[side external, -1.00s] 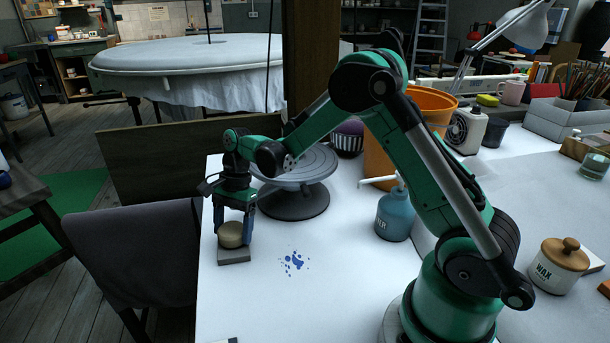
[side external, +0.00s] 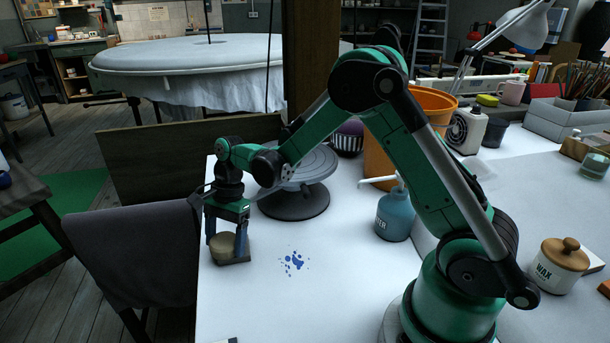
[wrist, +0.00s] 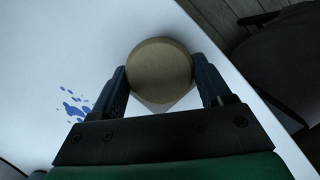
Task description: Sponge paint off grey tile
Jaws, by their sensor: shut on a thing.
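A round tan sponge (side external: 222,246) is held between the two fingers of my gripper (side external: 226,244), at the left edge of the white table. It also shows in the wrist view (wrist: 160,72), with a finger on each side. The grey tile (side external: 238,260) lies under and behind the sponge, largely covered by it. I cannot tell whether the sponge touches the tile. Blue paint spots (side external: 293,262) lie on the white table to the right of the tile. They also show in the wrist view (wrist: 74,104), left of the gripper. Any paint on the tile is hidden.
A grey turntable (side external: 293,190) stands behind the gripper. A blue water bottle (side external: 394,214) stands to the right, and a wax jar (side external: 560,264) farther right. A cloth-covered chair (side external: 140,255) is beside the table's left edge.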

